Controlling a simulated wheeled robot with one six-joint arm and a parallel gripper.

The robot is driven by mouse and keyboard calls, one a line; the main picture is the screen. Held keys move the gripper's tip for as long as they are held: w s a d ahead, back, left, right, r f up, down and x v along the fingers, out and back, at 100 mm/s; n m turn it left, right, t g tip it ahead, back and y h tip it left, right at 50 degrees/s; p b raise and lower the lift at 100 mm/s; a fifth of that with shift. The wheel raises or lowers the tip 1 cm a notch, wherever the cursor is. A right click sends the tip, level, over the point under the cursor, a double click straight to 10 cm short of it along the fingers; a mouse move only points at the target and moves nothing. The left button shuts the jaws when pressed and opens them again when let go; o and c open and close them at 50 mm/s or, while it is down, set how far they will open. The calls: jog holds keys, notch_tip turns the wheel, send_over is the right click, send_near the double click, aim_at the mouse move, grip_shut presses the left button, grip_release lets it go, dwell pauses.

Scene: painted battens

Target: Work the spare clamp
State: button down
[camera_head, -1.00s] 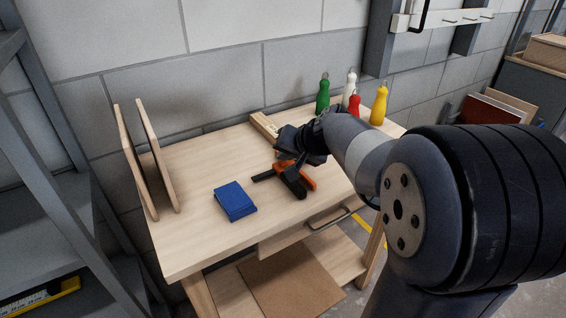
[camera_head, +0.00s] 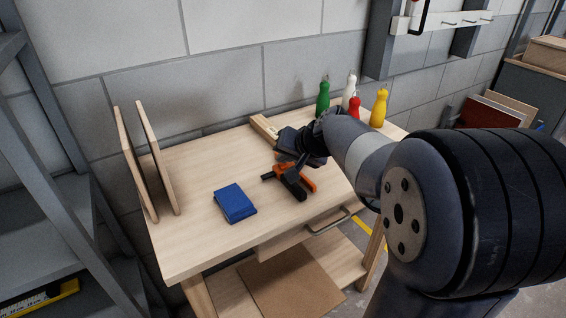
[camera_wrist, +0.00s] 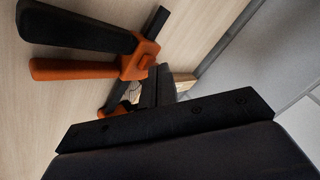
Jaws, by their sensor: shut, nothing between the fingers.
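The clamp (camera_head: 294,178), with orange and black parts and a dark bar, lies on the wooden workbench (camera_head: 190,240). In the wrist view its orange body (camera_wrist: 138,60) sits on the bar, with a black handle and an orange handle pointing left. My gripper (camera_head: 283,158) is low over the bench at the clamp's far side. In the wrist view the fingers of my gripper (camera_wrist: 158,78) are shut together, right beside the clamp's body and bar, with nothing held. They hide part of the bar; I cannot tell whether they touch it.
A blue block-like item (camera_head: 235,202) lies left of the clamp. Two upright boards (camera_head: 147,160) stand at the bench's left end. Green (camera_head: 323,97), white, red and yellow (camera_head: 379,106) bottles stand at the back right. A wooden batten (camera_head: 263,127) lies behind my gripper.

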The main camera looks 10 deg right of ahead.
jog(key=shift+r, duration=0.55)
notch_tip(320, 180, up, 5)
jog(key=p, duration=0.4)
jog(key=shift+s, duration=0.1)
dwell(0.8)
